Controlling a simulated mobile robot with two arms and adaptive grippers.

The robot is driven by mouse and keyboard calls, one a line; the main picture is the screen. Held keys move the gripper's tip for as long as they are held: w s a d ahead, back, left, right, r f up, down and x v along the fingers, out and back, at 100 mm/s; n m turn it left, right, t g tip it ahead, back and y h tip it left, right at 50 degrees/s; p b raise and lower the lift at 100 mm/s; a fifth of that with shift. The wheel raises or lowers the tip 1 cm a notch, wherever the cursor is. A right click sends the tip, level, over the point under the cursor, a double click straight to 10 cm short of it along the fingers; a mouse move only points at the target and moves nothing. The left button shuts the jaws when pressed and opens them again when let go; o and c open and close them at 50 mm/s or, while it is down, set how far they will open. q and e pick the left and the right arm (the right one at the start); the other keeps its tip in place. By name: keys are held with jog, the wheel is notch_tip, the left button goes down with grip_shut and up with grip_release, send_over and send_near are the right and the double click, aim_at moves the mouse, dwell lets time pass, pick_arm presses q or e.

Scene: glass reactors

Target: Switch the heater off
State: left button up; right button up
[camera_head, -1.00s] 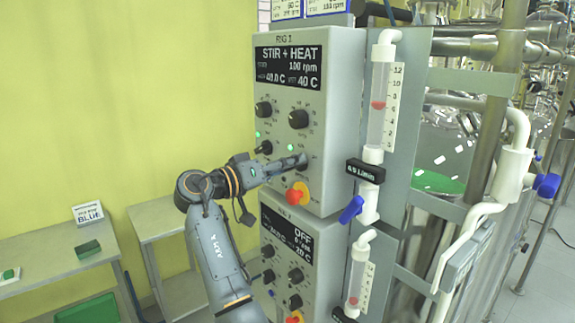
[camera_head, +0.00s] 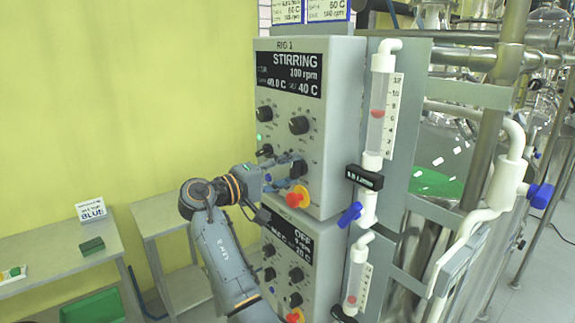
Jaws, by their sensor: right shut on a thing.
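The grey RIG 1 control box (camera_head: 335,130) stands mid-picture. Its display (camera_head: 290,74) reads STIRRING, 100 rpm, with 40.0 C and 40 C below. One green lamp (camera_head: 260,137) on its left side is lit. The dark lower right knob (camera_head: 299,168) sits above a red button with a yellow collar (camera_head: 298,199). My right gripper (camera_head: 288,168) is at this knob, coming from the left, and is shut on it. Its fingers partly cover the lower panel. My left gripper is not in view.
A second box (camera_head: 310,240) below displays OFF. Flow tubes (camera_head: 378,115) with a blue valve handle (camera_head: 351,214) stand close on the right, before metal pipework. Grey side tables (camera_head: 45,260) stand left by the yellow wall.

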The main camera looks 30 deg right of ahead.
jog(key=shift+r+n+p, duration=0.1)
jog(key=shift+n+p, duration=0.2)
jog(key=shift+n, duration=0.3)
jog(key=o, duration=1.2)
jog(key=shift+d, duration=0.1)
jog(key=shift+c, duration=0.2)
jog(key=shift+a, duration=0.2)
jog(key=a, duration=1.1)
jog(key=shift+s+a, duration=0.25)
jog(key=shift+s, duration=0.15)
